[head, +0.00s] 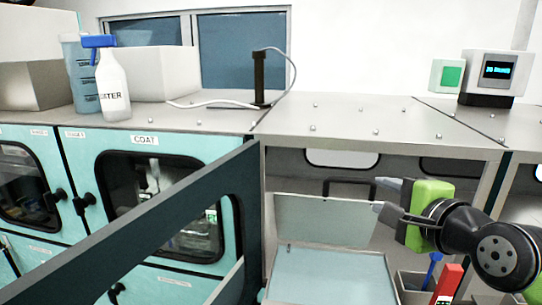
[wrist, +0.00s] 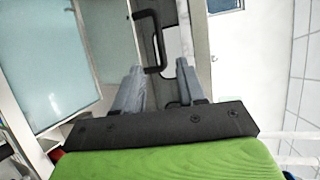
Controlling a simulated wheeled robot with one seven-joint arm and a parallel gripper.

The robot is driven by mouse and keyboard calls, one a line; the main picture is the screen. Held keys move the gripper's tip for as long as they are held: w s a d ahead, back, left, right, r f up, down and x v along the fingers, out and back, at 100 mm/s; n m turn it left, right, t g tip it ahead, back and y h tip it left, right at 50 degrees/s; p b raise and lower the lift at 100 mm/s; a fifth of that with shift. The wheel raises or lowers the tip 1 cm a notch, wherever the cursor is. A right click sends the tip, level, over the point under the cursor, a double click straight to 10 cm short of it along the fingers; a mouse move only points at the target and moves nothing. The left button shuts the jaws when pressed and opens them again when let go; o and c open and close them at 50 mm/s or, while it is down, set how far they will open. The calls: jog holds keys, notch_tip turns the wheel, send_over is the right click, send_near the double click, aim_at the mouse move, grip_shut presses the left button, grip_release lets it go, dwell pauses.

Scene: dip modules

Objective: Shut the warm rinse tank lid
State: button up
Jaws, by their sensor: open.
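A pale lid panel (head: 325,222) stands raised at the back of a tank (head: 330,276) in the open bay in the head view. No label on it is readable. A black bar handle (head: 350,182) shows at the lid's top edge. In the wrist view the handle (wrist: 150,42) is ahead of my fingertips, its near end between them in the picture. My green and black gripper (head: 378,195) is to the right of the handle, fingers pointing left. My gripper (wrist: 157,68) is open and empty. I cannot tell whether a finger touches the handle.
A dark door frame (head: 150,225) swings out at the left of the bay. The steel worktop (head: 350,118) overhangs the bay above the lid. A bin (head: 412,284) with blue and red items stands at the lower right, below my gripper.

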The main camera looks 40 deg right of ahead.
aim_at(352, 182)
jog(key=p+x, duration=0.1)
jog(key=x, duration=1.3)
jog(key=shift+w+d+f, duration=0.1)
jog(key=shift+w+d, duration=0.15)
jog(key=shift+w, duration=0.05)
jog(key=shift+s, duration=0.1)
grip_shut()
